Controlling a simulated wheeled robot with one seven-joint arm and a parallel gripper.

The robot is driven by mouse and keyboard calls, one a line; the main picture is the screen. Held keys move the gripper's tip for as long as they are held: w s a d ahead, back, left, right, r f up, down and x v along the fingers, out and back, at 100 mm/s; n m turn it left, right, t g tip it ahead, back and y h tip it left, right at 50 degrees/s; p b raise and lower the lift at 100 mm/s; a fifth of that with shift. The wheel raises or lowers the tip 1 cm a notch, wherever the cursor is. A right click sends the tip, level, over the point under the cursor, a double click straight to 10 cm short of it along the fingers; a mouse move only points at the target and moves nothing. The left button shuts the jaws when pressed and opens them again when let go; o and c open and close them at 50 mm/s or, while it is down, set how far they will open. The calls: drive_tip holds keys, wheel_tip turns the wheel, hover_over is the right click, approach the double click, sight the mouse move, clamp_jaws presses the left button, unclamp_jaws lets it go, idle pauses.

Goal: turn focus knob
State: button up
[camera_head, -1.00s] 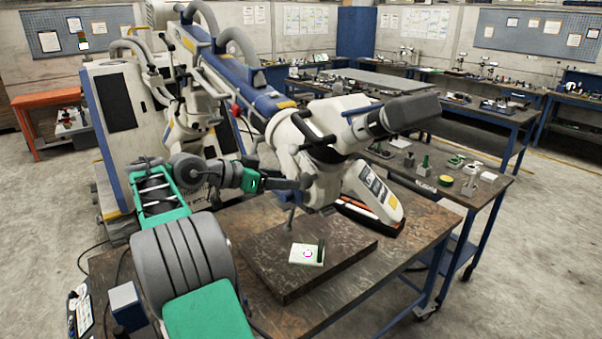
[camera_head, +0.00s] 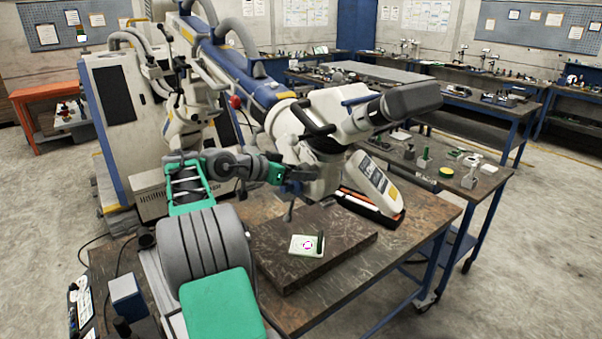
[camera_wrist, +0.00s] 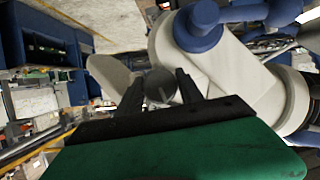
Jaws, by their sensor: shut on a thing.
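The white and blue microscope head (camera_head: 318,135) hangs on its arm above the work table. My gripper (camera_head: 297,186) is at the left side of the head, below its black handle. In the wrist view my gripper's two dark fingers (camera_wrist: 161,92) are closed on the sides of a grey round focus knob (camera_wrist: 161,85) on the white housing (camera_wrist: 225,75). In the head view the knob is hidden by my gripper and the head. A blue part shows close to the fingertips there.
A dark stone slab (camera_head: 280,262) with a small white-green card (camera_head: 307,246) lies on the table under the head. A side bench (camera_head: 440,172) holds small parts.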

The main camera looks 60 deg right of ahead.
drive_tip(key=c, duration=0.8)
drive_tip(key=shift+f+b, duration=0.1)
drive_tip(key=shift+b, duration=0.3)
drive_tip(key=m+b, duration=0.1)
drive_tip(key=b, duration=0.2)
drive_tip(key=shift+f+t+b, duration=0.3)
drive_tip(key=shift+b, duration=0.05)
drive_tip(key=m+t+b, duration=0.1)
drive_tip(key=b, duration=0.4)
drive_tip(key=shift+f+h, duration=0.15)
drive_tip(key=shift+h, duration=0.25)
drive_tip(key=m+b, duration=0.1)
drive_tip(key=b, duration=0.3)
drive_tip(key=shift+m+t+h, duration=0.3)
drive_tip(key=shift+m+t, duration=0.1)
drive_tip(key=r+m+b, duration=0.1)
drive_tip(key=b, duration=0.2)
drive_tip(key=shift+t+h, duration=0.3)
